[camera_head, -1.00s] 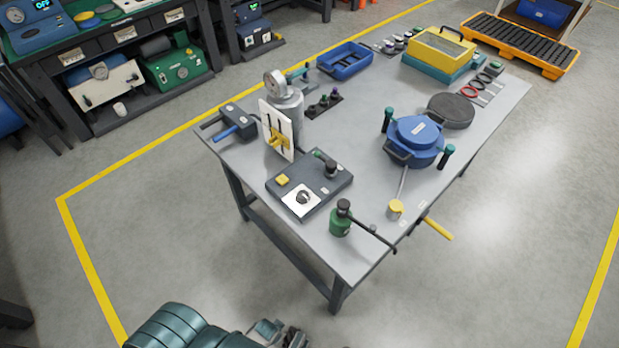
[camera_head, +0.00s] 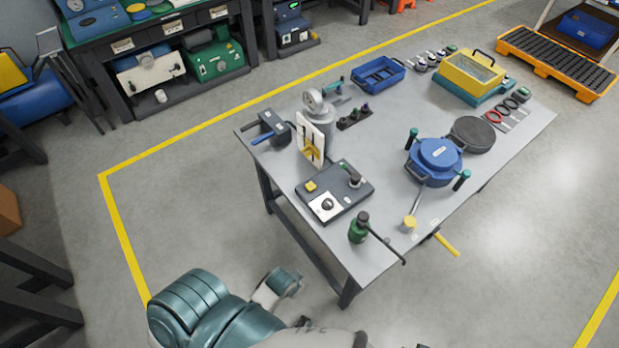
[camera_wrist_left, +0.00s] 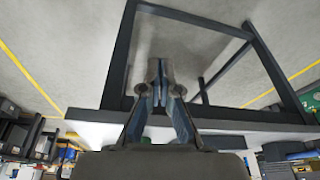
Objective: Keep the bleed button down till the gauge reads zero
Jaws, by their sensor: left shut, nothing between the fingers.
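A dark control box (camera_head: 335,193) lies on the table's near left part. It carries a yellow button (camera_head: 310,187), a white plate with a dark knob (camera_head: 327,204) and a black-topped green fitting (camera_head: 355,180). Which part is the bleed button I cannot tell. A round gauge (camera_head: 313,98) tops a grey cylinder behind a white panel (camera_head: 311,139); its reading is too small to make out. My left gripper (camera_wrist_left: 158,82) is shut and empty in the left wrist view, apart from the control box. My left arm shows low in the head view. My right gripper is not in view.
The grey table (camera_head: 390,120) also bears a blue lidded pot (camera_head: 437,158), a green bottle-like pump (camera_head: 359,230) with a long dark lever, a blue tray (camera_head: 377,73) and a yellow case (camera_head: 470,76). A yellow handle (camera_head: 446,244) juts past the front edge. Floor left of the table is clear.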

